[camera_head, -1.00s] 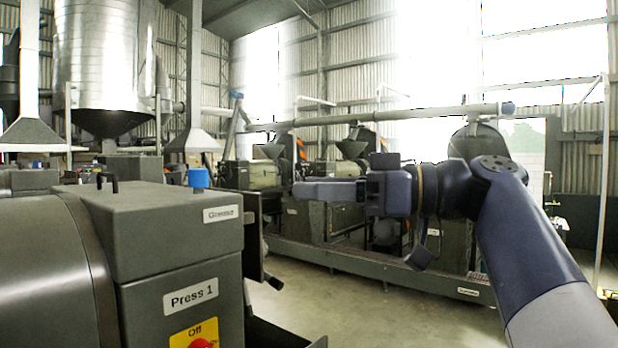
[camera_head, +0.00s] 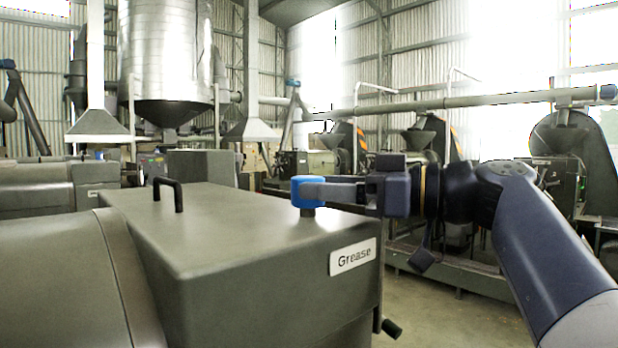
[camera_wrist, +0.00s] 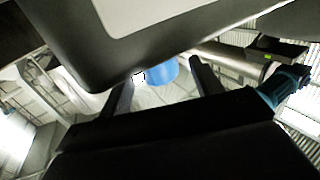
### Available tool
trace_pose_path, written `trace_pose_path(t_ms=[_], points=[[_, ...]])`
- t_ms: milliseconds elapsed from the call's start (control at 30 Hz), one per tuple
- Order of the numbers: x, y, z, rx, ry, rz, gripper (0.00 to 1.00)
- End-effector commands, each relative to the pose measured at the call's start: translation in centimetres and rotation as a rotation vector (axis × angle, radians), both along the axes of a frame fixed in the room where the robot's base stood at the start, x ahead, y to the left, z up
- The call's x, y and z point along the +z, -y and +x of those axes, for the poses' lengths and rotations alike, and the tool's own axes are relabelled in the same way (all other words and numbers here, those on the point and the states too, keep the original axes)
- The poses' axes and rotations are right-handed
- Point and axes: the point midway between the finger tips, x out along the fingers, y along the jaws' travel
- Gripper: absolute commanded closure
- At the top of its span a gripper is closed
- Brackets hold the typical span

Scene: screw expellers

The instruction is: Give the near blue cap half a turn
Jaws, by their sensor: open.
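The near blue cap (camera_head: 297,192) stands on a short stem at the right of the top of the grey press box (camera_head: 235,225). My gripper (camera_head: 313,191) is level with it and reaches in from the right. One finger crosses the front of the cap in the head view and hides part of it. In the wrist view the blue cap (camera_wrist: 162,73) shows between my two spread fingers, and the press box (camera_wrist: 85,55) hangs into the picture from the top. I cannot tell whether a finger touches the cap.
A black handle (camera_head: 168,193) stands up from the box top, left of the cap. A "Grease" label (camera_head: 352,257) is on the box's side, and a dark knob (camera_head: 391,329) sticks out below. Other presses and a pipe stand behind. Open floor lies at the right.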

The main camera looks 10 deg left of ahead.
Motion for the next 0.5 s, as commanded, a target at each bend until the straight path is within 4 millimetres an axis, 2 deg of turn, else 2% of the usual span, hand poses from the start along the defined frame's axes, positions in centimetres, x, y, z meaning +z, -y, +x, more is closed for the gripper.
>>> trace_pose_path(t_ms=[33,200,500], points=[[0.2,-0.8,0.1,0.005,-0.001,-0.001,0.39],[0.1,-2.5,0.6,0.003,-0.002,-0.001,0.39],[-0.1,-3.2,0.9,0.000,0.000,-0.001,0.39]])
